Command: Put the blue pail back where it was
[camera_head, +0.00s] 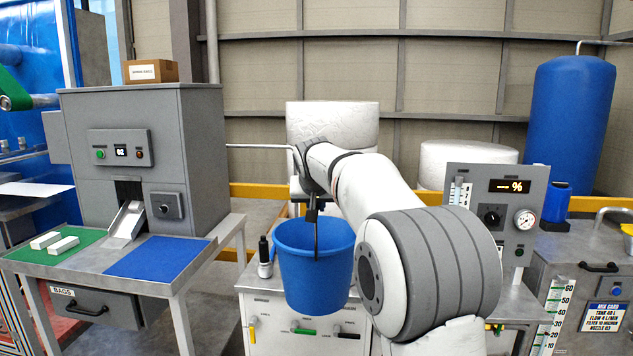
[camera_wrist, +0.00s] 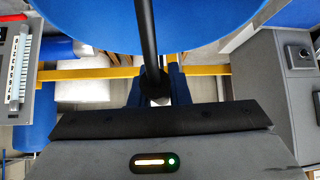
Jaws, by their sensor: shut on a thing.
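The blue pail (camera_head: 312,270) hangs upright from my gripper (camera_head: 312,208) in the head view, in front of a light cabinet with coloured handles. My gripper is shut on the pail's dark handle, above the rim. In the wrist view the pail (camera_wrist: 160,22) fills the top, and its dark handle runs down into my gripper (camera_wrist: 158,88). Whether the pail's bottom touches anything is hard to tell.
A grey machine table (camera_head: 60,258) with a green and a blue mat stands left. The cabinet (camera_head: 262,305) carries a small dark-topped bottle (camera_head: 265,258). A gauge panel (camera_head: 497,212) and the mix tank's lid (camera_head: 600,262) are right, beyond my arm. A large blue tank (camera_head: 570,120) stands behind.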

